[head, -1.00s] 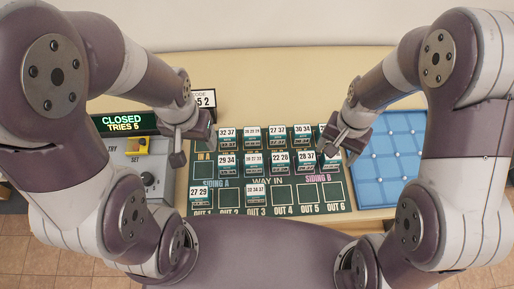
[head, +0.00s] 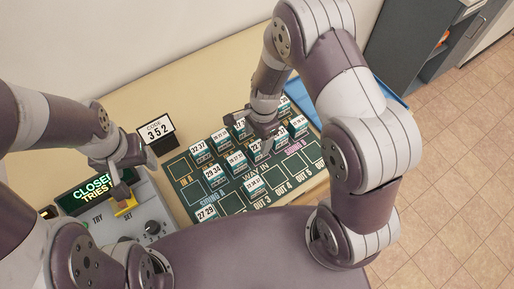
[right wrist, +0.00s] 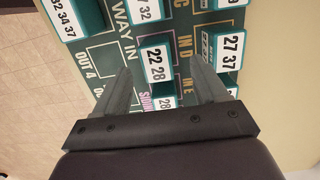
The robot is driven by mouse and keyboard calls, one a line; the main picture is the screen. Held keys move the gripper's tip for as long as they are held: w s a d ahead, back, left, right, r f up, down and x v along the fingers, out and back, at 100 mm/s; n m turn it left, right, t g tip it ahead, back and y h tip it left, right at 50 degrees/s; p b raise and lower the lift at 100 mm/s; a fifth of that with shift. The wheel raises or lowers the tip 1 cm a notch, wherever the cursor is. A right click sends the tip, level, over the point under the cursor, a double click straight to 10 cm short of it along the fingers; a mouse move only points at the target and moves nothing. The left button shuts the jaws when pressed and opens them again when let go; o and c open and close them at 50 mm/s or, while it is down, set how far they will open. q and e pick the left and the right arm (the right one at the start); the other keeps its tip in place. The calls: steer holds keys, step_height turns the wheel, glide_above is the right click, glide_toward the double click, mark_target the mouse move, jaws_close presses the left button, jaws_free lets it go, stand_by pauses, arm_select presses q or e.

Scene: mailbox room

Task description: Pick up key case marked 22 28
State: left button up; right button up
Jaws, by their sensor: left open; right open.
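The key case marked 22 28 (right wrist: 156,64) is a small teal block with a white label, on the dark green board. In the right wrist view it lies between the spread fingers of my open right gripper (right wrist: 160,68), with nothing gripped. In the head view my right gripper (head: 263,126) is over the upper middle of the board and partly hides the case (head: 257,148). The exact height gap is not clear. My left gripper (head: 120,180) is open above the control box at the left.
Several similar cases surround it, including 27 37 (right wrist: 231,50) and the case below it, partly hidden by my gripper. The control box (head: 154,228) has a yellow part and a CLOSED display (head: 90,188). A blue tray (head: 390,91) is partly hidden.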

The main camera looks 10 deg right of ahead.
mark_target(258, 145)
steer(key=f, duration=0.5)
steer(key=shift+s+f+p, duration=0.2)
steer(key=shift+s+p, duration=0.1)
steer(key=shift+s, duration=0.05)
steer(key=shift+a+f, duration=0.1)
steer(key=shift+f, duration=0.4)
steer(key=shift+a, duration=0.1)
steer(key=shift+c, duration=0.9)
steer(key=c, duration=0.9)
steer(key=shift+w+r, duration=0.1)
steer(key=shift+r, duration=0.05)
